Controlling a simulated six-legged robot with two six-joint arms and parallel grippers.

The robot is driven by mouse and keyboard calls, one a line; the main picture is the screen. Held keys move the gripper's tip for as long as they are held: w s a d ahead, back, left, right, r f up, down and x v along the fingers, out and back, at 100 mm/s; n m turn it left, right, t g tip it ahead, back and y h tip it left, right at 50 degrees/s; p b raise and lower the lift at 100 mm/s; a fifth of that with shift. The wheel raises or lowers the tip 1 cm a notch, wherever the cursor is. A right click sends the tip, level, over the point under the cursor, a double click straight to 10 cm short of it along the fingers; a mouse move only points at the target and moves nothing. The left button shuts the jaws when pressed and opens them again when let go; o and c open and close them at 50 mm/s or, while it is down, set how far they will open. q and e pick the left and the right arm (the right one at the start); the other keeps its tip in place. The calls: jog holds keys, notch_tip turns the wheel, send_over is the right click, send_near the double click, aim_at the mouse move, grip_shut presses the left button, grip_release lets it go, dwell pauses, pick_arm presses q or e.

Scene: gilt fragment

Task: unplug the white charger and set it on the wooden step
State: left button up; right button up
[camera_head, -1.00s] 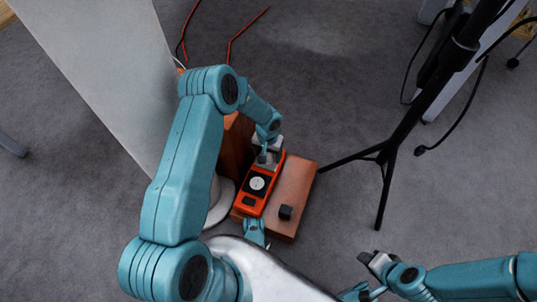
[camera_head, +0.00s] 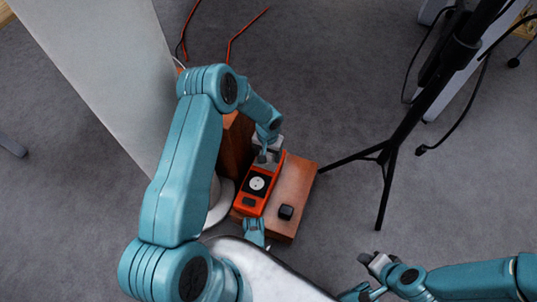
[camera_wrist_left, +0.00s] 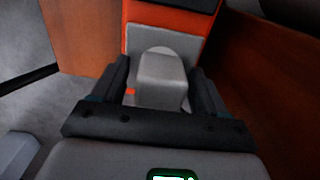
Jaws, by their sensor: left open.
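The white charger (camera_wrist_left: 160,72) looks pale grey in the left wrist view and sits against a grey socket panel of the orange power strip (camera_head: 250,206). My left gripper (camera_head: 265,156) is open at the strip's far end. In the left wrist view its two dark fingers (camera_wrist_left: 160,92) stand on either side of the charger; I cannot tell if they touch it. In the head view the gripper largely hides the charger. The wooden step (camera_head: 297,180) lies under the strip, with bare wood to its right. My right gripper (camera_head: 372,264) is at the lower right, away from the strip.
A small black block (camera_head: 286,212) stands on the step beside the strip. A taller wooden piece (camera_head: 235,148) is to the strip's left, behind my left arm. A black tripod stand (camera_head: 385,160) is to the right. A pale panel (camera_head: 100,75) is at the left.

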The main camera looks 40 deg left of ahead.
pick_arm(q)
jog(key=c, duration=1.3)
jog(key=shift+r+p, duration=1.9)
jog(key=shift+r, duration=1.15)
